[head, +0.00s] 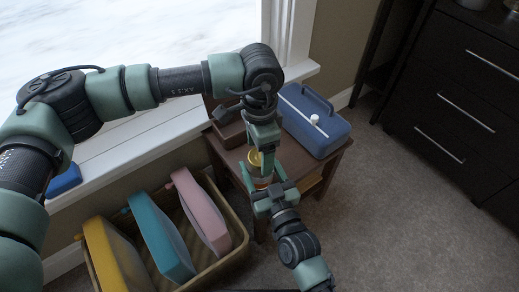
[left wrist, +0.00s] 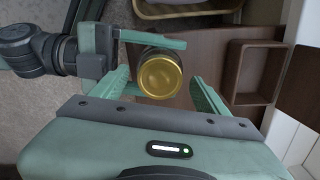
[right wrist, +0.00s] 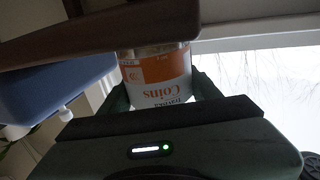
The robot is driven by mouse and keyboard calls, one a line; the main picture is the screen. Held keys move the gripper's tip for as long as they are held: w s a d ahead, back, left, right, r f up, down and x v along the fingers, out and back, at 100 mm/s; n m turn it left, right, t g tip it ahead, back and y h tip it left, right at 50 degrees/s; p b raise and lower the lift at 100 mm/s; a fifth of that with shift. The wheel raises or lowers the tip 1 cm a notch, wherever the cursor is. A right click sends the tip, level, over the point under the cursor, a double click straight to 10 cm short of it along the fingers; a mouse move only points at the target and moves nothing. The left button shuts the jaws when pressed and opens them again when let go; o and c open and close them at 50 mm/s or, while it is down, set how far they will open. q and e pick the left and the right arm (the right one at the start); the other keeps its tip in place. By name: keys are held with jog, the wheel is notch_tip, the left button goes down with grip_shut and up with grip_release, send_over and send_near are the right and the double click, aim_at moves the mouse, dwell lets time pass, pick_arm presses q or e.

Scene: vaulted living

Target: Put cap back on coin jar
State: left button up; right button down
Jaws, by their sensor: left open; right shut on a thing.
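The coin jar (right wrist: 158,75) has a white and orange label reading "Coins", upside down in the right wrist view. My right gripper (head: 272,192) is shut on its sides. The round gold cap (left wrist: 160,76) shows face-on in the left wrist view, over the jar's mouth; I cannot tell whether it is fully seated. In the head view the cap (head: 254,159) lies just below my left gripper (head: 262,148). The left fingers are open, one on each side of the cap, with visible gaps. The jar's top is hidden in the right wrist view.
The jar is at a small brown side table (head: 233,157) with a blue box (head: 315,122) and a brown tray (head: 228,130).

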pick_arm(q)
jog(key=shift+r, duration=2.25)
jog(key=shift+c, duration=0.3)
